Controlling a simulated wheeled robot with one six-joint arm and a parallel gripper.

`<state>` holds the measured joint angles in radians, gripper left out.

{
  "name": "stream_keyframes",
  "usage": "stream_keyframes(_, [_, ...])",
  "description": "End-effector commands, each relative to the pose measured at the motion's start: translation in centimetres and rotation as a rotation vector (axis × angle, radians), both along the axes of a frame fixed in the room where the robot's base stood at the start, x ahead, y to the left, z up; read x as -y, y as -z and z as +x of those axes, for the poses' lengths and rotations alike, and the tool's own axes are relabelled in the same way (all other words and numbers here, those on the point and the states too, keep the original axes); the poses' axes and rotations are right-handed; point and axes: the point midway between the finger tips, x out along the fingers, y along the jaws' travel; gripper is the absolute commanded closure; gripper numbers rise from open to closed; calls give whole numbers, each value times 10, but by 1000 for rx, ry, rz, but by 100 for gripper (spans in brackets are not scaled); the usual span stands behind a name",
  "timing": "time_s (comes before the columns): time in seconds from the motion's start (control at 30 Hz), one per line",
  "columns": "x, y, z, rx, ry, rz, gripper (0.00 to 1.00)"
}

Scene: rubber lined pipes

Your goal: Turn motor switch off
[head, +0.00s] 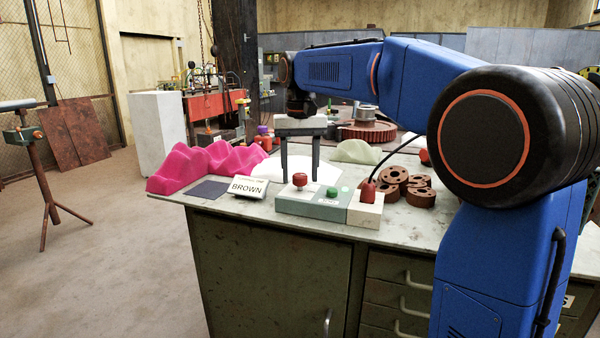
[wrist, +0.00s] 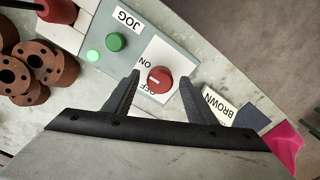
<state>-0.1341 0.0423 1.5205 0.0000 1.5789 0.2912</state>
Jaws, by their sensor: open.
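The motor switch is a red knob (wrist: 160,80) on a white plate marked ON and OFF, on a grey-green control box (head: 313,203). In the head view the red knob (head: 300,180) stands at the box's left end. A white line on the knob shows in the wrist view, but I cannot tell surely which mark it points to. My gripper (head: 300,180) is open and points down above the box. In the wrist view its two fingers (wrist: 157,88) lie on either side of the knob, apart from it. A green JOG button (wrist: 115,42) sits beside the switch.
A cream block with a red lever (head: 366,193) adjoins the box on the right. Brown flanged rings (head: 408,188) stand further right. A BROWN label (head: 249,187) and pink wavy piece (head: 205,165) are left. The bench's front edge is close.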

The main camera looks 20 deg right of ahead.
Motion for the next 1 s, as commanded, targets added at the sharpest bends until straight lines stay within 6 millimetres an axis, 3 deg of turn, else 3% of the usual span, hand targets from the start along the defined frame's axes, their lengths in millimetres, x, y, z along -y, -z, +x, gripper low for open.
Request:
stream_keyframes(0.33, [0,3,0,0,0,0,49])
stream_keyframes(0.5, [0,3,0,0,0,0,90])
stream_keyframes(1.0, [0,3,0,0,-105,0,90])
